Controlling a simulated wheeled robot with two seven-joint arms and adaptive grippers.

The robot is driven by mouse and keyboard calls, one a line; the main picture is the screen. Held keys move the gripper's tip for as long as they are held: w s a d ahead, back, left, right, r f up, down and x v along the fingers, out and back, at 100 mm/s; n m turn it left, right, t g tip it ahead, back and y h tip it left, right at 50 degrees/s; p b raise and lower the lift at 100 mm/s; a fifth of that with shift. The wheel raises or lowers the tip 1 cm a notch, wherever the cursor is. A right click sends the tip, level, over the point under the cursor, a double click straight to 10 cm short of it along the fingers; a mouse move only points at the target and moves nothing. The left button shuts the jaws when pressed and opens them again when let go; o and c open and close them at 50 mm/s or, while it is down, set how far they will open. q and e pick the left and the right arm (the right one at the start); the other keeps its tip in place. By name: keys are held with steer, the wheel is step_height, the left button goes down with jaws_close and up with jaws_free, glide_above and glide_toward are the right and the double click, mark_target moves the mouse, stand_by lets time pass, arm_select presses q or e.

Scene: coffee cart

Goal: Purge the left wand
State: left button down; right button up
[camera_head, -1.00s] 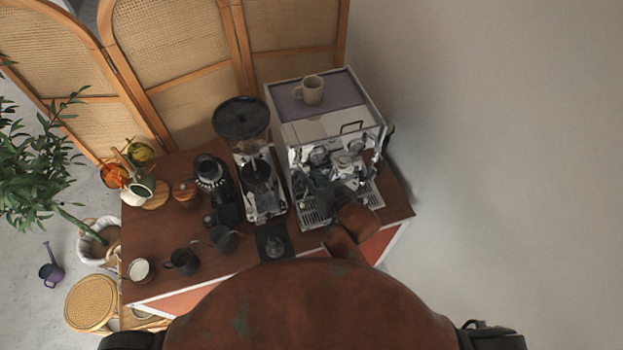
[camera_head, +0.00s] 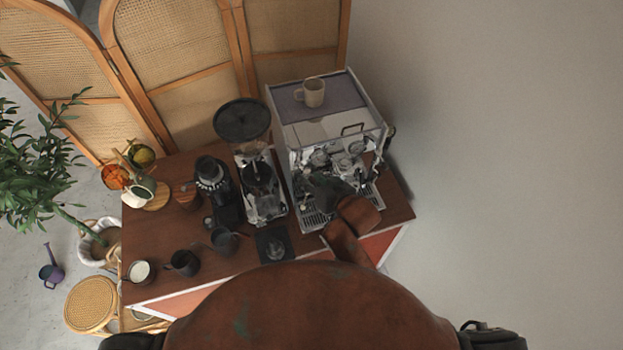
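The silver espresso machine (camera_head: 335,130) stands at the right end of the brown cart top, with a purple-grey mat and a beige mug (camera_head: 313,92) on its top. My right arm reaches over the front edge to the machine. My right gripper (camera_head: 318,186) is at the left part of the machine's front, above the drip tray (camera_head: 313,219). Its fingers are small and dark against the metal, so I cannot tell whether they are open or touching anything. The left wand is not clearly visible; the gripper may hide it. My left gripper is not in view.
A grinder (camera_head: 243,120) stands left of the machine, with a smaller black grinder (camera_head: 214,180) beside it. Dark pitchers (camera_head: 184,262) and a cup of milk (camera_head: 140,271) stand at the front left. A tamper (camera_head: 274,247) sits on a black mat. Wall lies right of the cart.

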steer(key=shift+o, duration=0.2)
steer(key=shift+s, duration=0.1)
steer(key=v, duration=0.7)
steer(key=shift+s+d+r, duration=0.1)
stand_by(1.4)
